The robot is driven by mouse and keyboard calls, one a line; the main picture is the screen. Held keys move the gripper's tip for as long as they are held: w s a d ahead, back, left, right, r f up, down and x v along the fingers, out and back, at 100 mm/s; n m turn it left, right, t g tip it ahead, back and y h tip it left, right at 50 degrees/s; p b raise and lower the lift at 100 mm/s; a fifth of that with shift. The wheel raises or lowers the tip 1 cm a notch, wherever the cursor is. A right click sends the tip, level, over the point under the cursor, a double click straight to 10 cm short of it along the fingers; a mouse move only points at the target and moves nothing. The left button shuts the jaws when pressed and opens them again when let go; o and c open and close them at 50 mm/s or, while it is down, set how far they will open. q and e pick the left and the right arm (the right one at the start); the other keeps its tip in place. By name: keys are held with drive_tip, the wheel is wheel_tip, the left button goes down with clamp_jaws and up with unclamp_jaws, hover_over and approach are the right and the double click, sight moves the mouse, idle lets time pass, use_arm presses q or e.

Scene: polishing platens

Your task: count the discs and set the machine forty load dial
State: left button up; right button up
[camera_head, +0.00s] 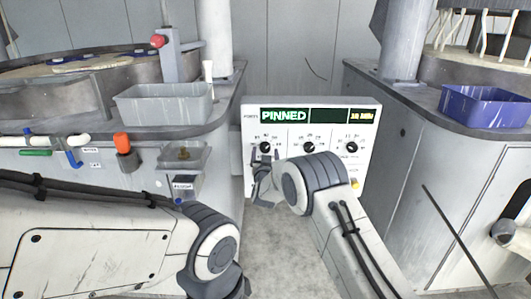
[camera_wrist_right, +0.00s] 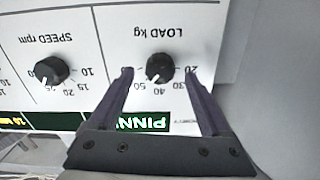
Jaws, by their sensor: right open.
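The load dial (camera_wrist_right: 159,68) is a black knob labelled LOAD kg, seen upside down in the right wrist view. Its white mark points close to 40, slightly toward 50. In the head view the load dial (camera_head: 265,147) is the leftmost knob on the white panel (camera_head: 330,165), labelled FORTY. My right gripper (camera_head: 263,168) is at this dial. In the wrist view its open fingers (camera_wrist_right: 160,76) stand on either side of the knob; contact is unclear. Blue-edged discs (camera_head: 72,60) lie on the left round platen, partly cut off. My left gripper is out of frame.
The speed dial (camera_head: 309,147) and a third dial (camera_head: 352,147) sit right of the load dial. A grey bin (camera_head: 165,106) stands on the left machine, a blue bin (camera_head: 484,107) on the right one. The display reads PINNED (camera_head: 284,115).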

drive_tip(key=shift+w, duration=0.8)
clamp_jaws()
drive_tip(key=m+b, duration=0.3)
drive_tip(key=shift+f, duration=0.2)
drive_tip(key=m+b, duration=0.3)
drive_tip(key=shift+r+m+b, duration=0.15)
drive_tip(key=shift+m+b, duration=0.6)
drive_tip(key=shift+m, duration=0.25)
